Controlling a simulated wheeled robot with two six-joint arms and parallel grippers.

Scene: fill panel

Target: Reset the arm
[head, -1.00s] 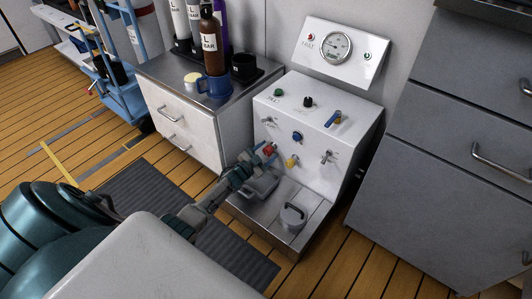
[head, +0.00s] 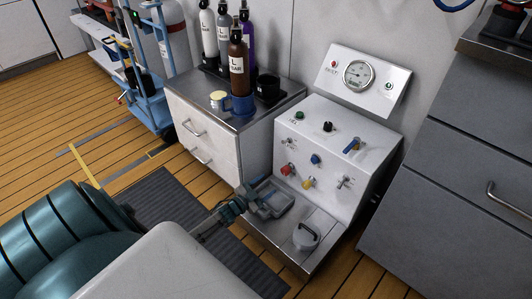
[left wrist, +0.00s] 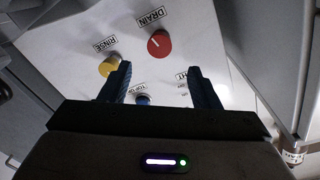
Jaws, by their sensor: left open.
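My left gripper (head: 256,189) is open and empty in front of the white fill panel (head: 372,165), low over its metal ledge (head: 318,258). In the left wrist view the two dark blue fingers (left wrist: 161,86) point at the panel face and stand apart. Between and beyond them show the red DRAIN knob (left wrist: 159,43), the yellow RINSE knob (left wrist: 109,66) and a blue knob (left wrist: 143,100). The head view also shows the red knob (head: 287,169), the yellow knob (head: 308,183) and the blue knob (head: 315,159). My right gripper is out of view.
Left of the panel, a cabinet (head: 206,130) carries bottles (head: 238,73) and a blue mug (head: 241,104). Grey drawers (head: 450,190) stand at right.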

